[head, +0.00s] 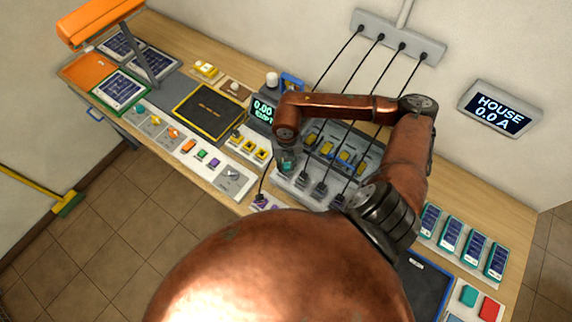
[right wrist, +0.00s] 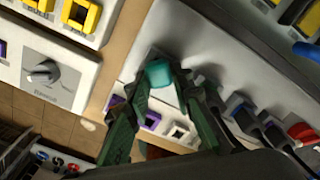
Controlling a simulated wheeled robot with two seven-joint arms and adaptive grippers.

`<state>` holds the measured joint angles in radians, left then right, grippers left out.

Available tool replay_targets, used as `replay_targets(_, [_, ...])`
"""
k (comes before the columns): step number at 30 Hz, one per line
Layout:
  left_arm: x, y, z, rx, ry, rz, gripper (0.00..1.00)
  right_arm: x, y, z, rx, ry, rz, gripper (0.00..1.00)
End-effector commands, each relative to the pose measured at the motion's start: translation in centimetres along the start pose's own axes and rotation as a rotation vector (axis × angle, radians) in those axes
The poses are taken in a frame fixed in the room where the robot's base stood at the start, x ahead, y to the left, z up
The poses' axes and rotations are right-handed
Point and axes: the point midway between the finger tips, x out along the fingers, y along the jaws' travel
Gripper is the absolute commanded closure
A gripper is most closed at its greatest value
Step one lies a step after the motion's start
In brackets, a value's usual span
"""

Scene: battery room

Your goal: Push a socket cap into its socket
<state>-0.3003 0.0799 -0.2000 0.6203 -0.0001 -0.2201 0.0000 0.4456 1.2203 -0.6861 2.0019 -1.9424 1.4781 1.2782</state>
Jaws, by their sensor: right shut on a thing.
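My right gripper (head: 287,165) reaches down over the left end of a grey charger block (head: 300,189). In the right wrist view its two green fingers (right wrist: 160,85) are shut on a teal socket cap (right wrist: 158,72). The cap is at the fingertips, against or just above the block's grey face; I cannot tell whether it touches. Any socket under it is hidden by the cap and fingers. The head view shows only a little teal at the fingertips. My left gripper is not in view.
Black plugs (head: 321,190) with cables stand in the block, right of the gripper. A white strip with purple and white frames (right wrist: 180,132) lies close by. Yellow frames (head: 248,145) and a dial panel (head: 232,176) are to the left. A dark-topped mat (head: 208,111) lies farther left.

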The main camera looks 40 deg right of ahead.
Motion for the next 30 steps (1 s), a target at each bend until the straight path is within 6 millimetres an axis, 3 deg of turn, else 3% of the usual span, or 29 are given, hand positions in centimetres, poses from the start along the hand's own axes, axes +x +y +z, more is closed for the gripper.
replay_targets(6, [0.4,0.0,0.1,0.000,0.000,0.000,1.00,0.5,0.0,0.0,0.000,0.000,0.000,0.94])
replay_targets(7, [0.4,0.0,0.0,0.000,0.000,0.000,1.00,0.5,0.0,0.0,0.000,0.000,0.000,0.78])
replay_targets(10, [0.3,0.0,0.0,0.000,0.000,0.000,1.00,0.4,0.0,0.0,0.000,0.000,0.000,0.72])
replay_targets(20, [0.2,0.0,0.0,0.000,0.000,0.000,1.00,0.2,0.0,0.0,0.000,0.000,0.000,0.72])
replay_targets(30, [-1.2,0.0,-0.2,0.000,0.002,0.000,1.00,-2.2,0.0,0.0,0.000,0.000,0.000,0.72])
